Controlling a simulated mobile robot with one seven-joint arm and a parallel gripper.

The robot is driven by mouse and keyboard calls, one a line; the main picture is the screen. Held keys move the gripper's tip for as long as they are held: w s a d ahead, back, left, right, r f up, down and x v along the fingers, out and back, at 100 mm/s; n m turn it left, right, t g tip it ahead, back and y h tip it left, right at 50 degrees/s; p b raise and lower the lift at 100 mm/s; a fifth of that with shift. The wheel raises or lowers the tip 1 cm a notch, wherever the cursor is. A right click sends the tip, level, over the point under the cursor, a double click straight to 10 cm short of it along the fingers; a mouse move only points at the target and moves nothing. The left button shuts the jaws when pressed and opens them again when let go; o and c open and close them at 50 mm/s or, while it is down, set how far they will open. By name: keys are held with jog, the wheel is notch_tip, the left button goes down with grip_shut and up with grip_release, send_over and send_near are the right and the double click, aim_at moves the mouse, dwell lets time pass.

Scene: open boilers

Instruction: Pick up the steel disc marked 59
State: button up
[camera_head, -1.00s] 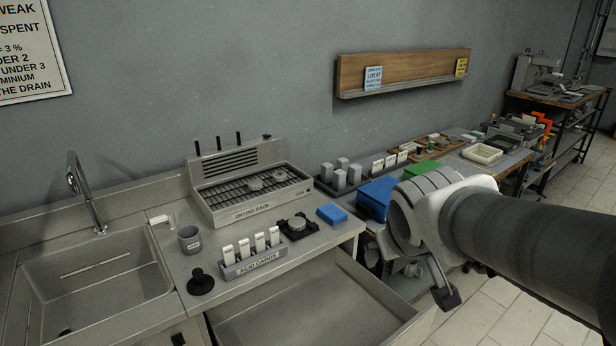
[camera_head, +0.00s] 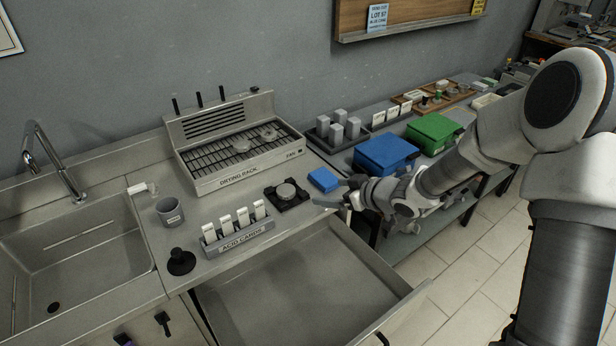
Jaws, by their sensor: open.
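A round steel disc (camera_head: 287,190) sits on a black square holder on the counter. Two more round metal discs, one nearer the middle (camera_head: 240,145) and one farther back (camera_head: 267,133), lie on the grille of the drying rack (camera_head: 240,178). No number can be read on any of them, so I cannot tell which is marked 59. My gripper (camera_head: 336,193) is open and empty at the counter's right edge, to the right of the black holder and apart from it. Its fingers point left, close beside a blue block (camera_head: 323,180).
An acid cards holder (camera_head: 238,240), a grey cup (camera_head: 170,212) and a black knob (camera_head: 181,262) stand on the counter, left of the black holder. An open drawer (camera_head: 300,290) juts out below. Blue (camera_head: 386,154) and green (camera_head: 434,133) boxes stand to the right.

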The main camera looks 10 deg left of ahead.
jog(key=a+y, duration=0.1)
send_near(287, 190)
jog(key=x, duration=0.3)
jog(key=shift+a+r, duration=0.2)
jog(key=shift+d+f+p+x, duration=0.1)
jog(key=shift+f+p+x, duration=0.1)
jog(key=shift+x, duration=1.15)
jog(key=shift+d+f+p+x, duration=0.1)
jog(key=shift+p+x, duration=0.1)
jog(key=shift+x, duration=1.15)
jog(key=c, duration=1.5)
jog(key=shift+r, duration=0.1)
